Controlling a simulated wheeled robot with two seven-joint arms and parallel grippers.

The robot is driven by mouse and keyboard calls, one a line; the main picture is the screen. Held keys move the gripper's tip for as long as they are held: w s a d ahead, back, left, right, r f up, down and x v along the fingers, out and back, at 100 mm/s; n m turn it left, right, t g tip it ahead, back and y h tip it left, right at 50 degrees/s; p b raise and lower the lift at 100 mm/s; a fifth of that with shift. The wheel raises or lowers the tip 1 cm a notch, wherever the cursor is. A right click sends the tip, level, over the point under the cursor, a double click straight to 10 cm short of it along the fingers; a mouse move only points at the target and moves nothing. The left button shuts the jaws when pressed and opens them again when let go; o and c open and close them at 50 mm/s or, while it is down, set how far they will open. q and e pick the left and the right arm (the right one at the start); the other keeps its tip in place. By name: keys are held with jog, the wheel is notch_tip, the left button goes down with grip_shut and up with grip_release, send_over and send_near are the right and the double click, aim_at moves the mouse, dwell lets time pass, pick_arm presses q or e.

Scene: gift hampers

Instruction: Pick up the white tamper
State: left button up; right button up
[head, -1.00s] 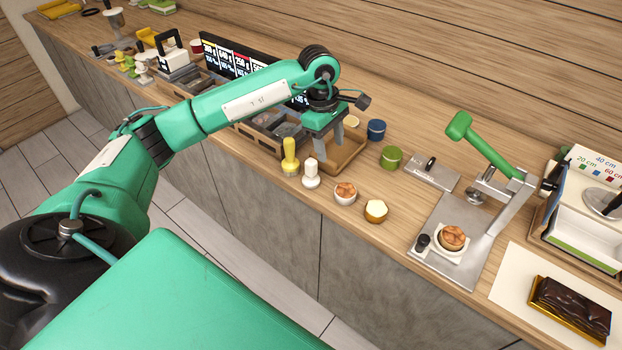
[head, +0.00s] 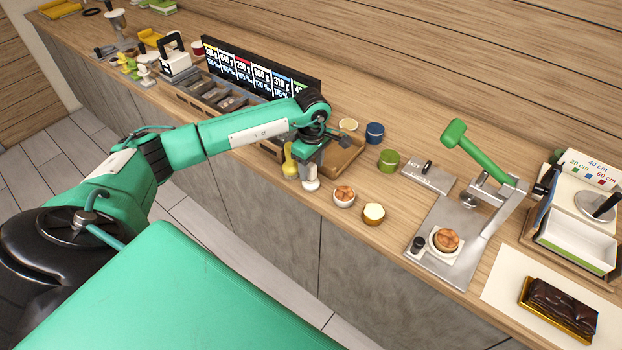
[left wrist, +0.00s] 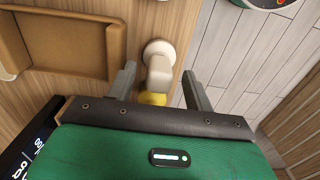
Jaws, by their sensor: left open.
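The white tamper (head: 311,183) stands upright on the wooden counter, its upper part partly covered by my left gripper in the head view. In the left wrist view the white tamper (left wrist: 159,55) lies between the two open fingers, with clear gaps on both sides. My left gripper (head: 309,172) is open and empty, pointing down around the tamper's handle; it also shows in the left wrist view (left wrist: 158,88). A yellow tamper (head: 290,163) stands just left of the white one, and part of it shows beyond the white tamper in the left wrist view. My right gripper is out of view.
A bowl with a brown-topped pastry (head: 344,196) and a cream-topped cup (head: 373,214) stand to the right. A wooden tray (head: 346,160) lies behind. Green (head: 388,161) and blue (head: 374,133) cups stand farther back. The counter's front edge is close to the tampers.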

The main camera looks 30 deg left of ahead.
aim_at(311, 173)
pick_arm(q)
notch_tip(311, 173, down, 3)
jog(key=shift+a+r+p, duration=0.1)
jog(key=shift+a+p, duration=0.05)
jog(key=shift+p, duration=0.5)
jog(key=shift+f, duration=0.3)
grip_shut()
jog(key=shift+r, duration=0.15)
jog(key=shift+w+r+b, duration=0.1)
jog(key=shift+r+b, duration=0.25)
jog(key=shift+r, duration=0.15)
notch_tip(311, 173, up, 19)
jog(key=b, duration=0.5)
jog(key=shift+b, duration=0.3)
